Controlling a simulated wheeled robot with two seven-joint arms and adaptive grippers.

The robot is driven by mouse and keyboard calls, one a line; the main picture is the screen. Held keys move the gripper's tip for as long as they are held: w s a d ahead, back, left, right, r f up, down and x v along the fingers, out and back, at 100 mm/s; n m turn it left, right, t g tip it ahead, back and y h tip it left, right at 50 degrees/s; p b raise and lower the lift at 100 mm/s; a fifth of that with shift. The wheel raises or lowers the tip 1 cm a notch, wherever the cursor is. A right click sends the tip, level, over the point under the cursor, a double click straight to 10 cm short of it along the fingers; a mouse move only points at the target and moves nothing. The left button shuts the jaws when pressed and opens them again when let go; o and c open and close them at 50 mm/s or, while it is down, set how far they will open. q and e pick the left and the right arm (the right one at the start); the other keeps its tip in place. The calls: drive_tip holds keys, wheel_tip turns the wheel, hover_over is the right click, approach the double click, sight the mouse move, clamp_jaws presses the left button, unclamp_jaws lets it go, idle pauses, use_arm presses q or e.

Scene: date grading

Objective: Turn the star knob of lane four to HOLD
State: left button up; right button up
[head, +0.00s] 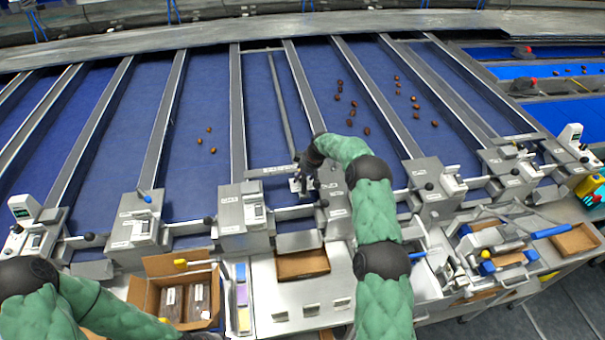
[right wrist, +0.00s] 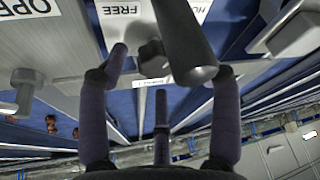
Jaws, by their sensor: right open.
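My right gripper (head: 308,172) is over a grey control box (head: 338,210) at the front end of a blue lane. In the right wrist view the right gripper (right wrist: 170,85) is open, its dark fingers spread around a small dark star knob (right wrist: 152,58). No grip on the knob shows. A FREE label (right wrist: 125,8) and a partly cut-off label (right wrist: 190,8) starting with HO are beside the knob. I cannot tell which label the knob points at. In the head view the gripper and arm hide the knob. My left arm is at bottom left; its gripper is not clearly visible.
A dark rod-like handle (right wrist: 185,45) stands close beside the knob in the right wrist view. Neighbouring control boxes (head: 245,216) have black-ended levers. An open carton (head: 150,295) and a brown tray (head: 302,265) are in front. Several dates (head: 352,112) lie on the blue lanes.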

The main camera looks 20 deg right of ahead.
drive_tip(key=shift+w+f, duration=0.1)
drive_tip(key=shift+f, duration=0.15)
drive_tip(key=shift+c, duration=0.3)
drive_tip(key=c, duration=1)
drive_tip(key=m+b, duration=0.1)
drive_tip(key=b, duration=0.2)
drive_tip(key=shift+a+m+h, duration=0.1)
drive_tip(key=shift+m+h, duration=0.2)
drive_tip(key=shift+m, duration=0.1)
drive_tip(key=shift+c, duration=0.2)
drive_tip(key=shift+r+m+t+h+b, duration=0.15)
drive_tip(key=shift+m+t+h+b, duration=0.15)
drive_tip(key=shift+m+b, duration=0.55)
drive_tip(key=shift+r, duration=0.1)
drive_tip(key=o, duration=1.1)
drive_tip(key=shift+w, duration=0.1)
drive_tip(key=shift+a, duration=0.15)
